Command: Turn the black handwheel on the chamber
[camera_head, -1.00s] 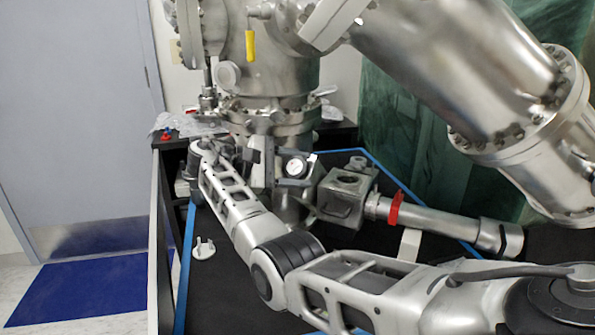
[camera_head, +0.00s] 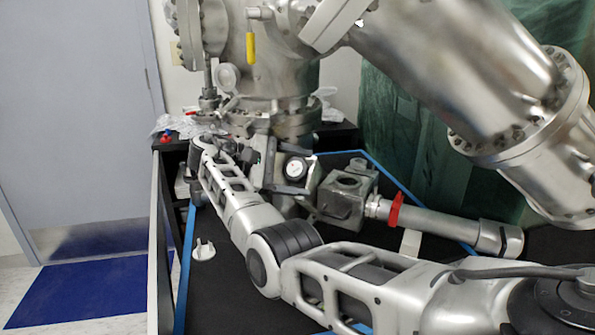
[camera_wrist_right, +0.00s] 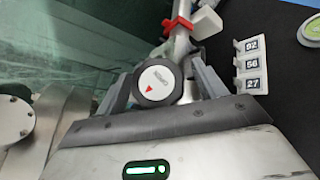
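The black handwheel (camera_head: 296,169) has a round white face and sits low at the front of the chamber (camera_head: 270,75). In the right wrist view the handwheel (camera_wrist_right: 157,82) shows a red triangle on its face and lies between my fingers. My right gripper (camera_head: 288,172) is at the handwheel, one finger on either side. In the wrist view the right gripper (camera_wrist_right: 163,82) has its fingers apart, with a narrow gap seen at the right of the wheel; contact at the left is unclear. My left gripper is out of view.
A metal block (camera_head: 345,200) and a tube with a red clamp (camera_head: 396,209) are right of the handwheel. A white knob-like part (camera_head: 204,250) lies on the black table. Number tags (camera_wrist_right: 251,63) show in the wrist view. The large pipe (camera_head: 460,70) overhangs at right.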

